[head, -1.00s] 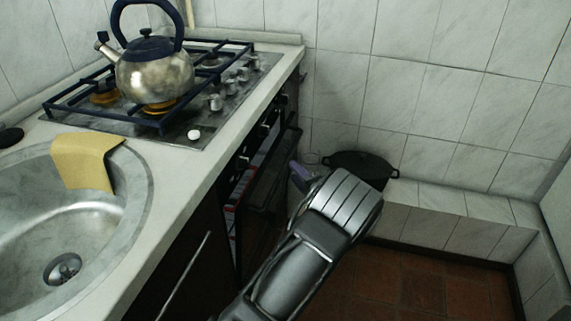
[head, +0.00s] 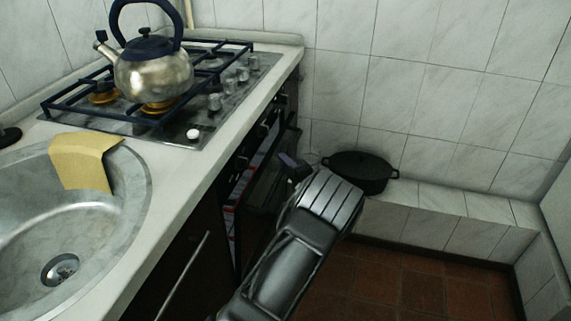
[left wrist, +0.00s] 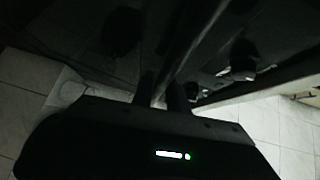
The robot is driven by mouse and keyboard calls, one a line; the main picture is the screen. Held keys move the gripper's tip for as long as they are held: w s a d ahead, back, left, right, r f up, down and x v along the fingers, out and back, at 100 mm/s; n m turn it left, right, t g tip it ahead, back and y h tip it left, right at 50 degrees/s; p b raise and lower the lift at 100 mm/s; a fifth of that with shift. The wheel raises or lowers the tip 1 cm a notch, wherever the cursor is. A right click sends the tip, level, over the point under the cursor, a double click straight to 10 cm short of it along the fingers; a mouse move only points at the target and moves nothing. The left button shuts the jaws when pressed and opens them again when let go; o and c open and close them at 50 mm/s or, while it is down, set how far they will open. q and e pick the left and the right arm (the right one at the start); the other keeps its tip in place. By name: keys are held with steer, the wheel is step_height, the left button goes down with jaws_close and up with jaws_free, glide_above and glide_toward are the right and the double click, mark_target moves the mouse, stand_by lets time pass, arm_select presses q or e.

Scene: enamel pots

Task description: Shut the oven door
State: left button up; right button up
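The dark oven door (head: 258,208) stands partly open below the hob; a gap shows between it and the oven front. My left gripper (head: 292,166) is at the far upper end of the door, with its fingertips mostly hidden behind my own wrist. In the left wrist view, the two dark fingers (left wrist: 163,92) are apart, and a thin straight edge, apparently the door's, runs up from between them. I cannot tell whether they press on it. My right gripper is not in view.
A kettle (head: 152,72) stands on the gas hob (head: 190,128). A sink (head: 100,225) with a yellow cloth (head: 84,160) is at the left. A black pot (head: 360,172) sits on the tiled ledge (head: 445,202) right of my gripper. The brown floor (head: 420,290) is clear.

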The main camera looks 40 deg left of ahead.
arm_select(q)
jaws_close()
stand_by(1.0)
